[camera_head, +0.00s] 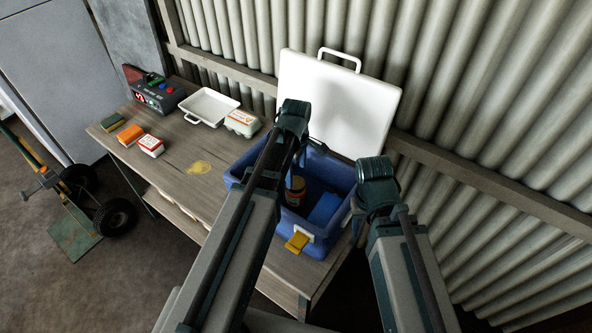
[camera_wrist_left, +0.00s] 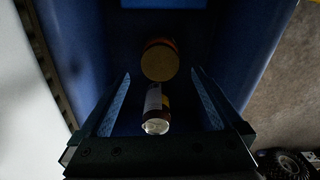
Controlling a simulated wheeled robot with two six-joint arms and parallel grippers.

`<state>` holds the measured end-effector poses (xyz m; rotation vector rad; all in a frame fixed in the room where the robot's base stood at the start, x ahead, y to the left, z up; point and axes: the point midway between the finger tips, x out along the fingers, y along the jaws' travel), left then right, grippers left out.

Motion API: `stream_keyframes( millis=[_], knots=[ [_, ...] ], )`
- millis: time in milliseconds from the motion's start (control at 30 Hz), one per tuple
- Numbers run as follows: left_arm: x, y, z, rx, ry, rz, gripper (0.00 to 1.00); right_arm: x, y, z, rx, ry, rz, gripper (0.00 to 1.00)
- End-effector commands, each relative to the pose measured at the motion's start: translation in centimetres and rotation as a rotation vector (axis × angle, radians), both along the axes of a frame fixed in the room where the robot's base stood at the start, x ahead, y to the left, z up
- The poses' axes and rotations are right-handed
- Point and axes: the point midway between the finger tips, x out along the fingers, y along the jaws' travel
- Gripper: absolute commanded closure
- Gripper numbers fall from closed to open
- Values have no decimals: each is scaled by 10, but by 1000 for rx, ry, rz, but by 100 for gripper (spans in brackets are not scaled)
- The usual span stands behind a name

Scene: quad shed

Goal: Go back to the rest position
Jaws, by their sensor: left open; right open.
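My left gripper (camera_wrist_left: 162,74) is open over the inside of the blue box (camera_head: 325,240). Between and beyond its fingers, the left wrist view shows a jar with a brownish-yellow top (camera_wrist_left: 160,60) and a small bottle with a pale label (camera_wrist_left: 155,108); neither is visibly gripped. In the head view, my left wrist stands above the box's left part and hides some of it. My right gripper (camera_head: 354,218) is at the box's right edge, largely hidden by its own wrist; no held thing shows.
The box's white lid (camera_head: 340,105) stands open behind it. A brown jar (camera_head: 296,190) and a blue block (camera_head: 324,208) are inside. The wooden bench (camera_head: 175,180) also holds a white tray (camera_head: 210,105), an egg carton (camera_head: 242,123), a grey device (camera_head: 157,97) and small packs.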

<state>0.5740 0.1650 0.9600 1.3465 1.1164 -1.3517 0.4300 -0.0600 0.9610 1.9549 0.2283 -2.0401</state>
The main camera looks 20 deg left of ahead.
Motion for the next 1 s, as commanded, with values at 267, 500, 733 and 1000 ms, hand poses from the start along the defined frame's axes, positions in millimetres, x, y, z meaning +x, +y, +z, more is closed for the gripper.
stream_keyframes(
  millis=[267,500,733,1000],
  knots=[
    [0,0,14,0,0,0,0,0,0,14,0,0,0,50],
    [0,0,14,0,0,0,0,0,0,14,0,0,0,50],
    [0,0,18,0,0,0,0,0,0,18,0,0,0,50],
    [0,0,65,0,0,0,0,0,0,65,1,0,-2,50]
  ],
)
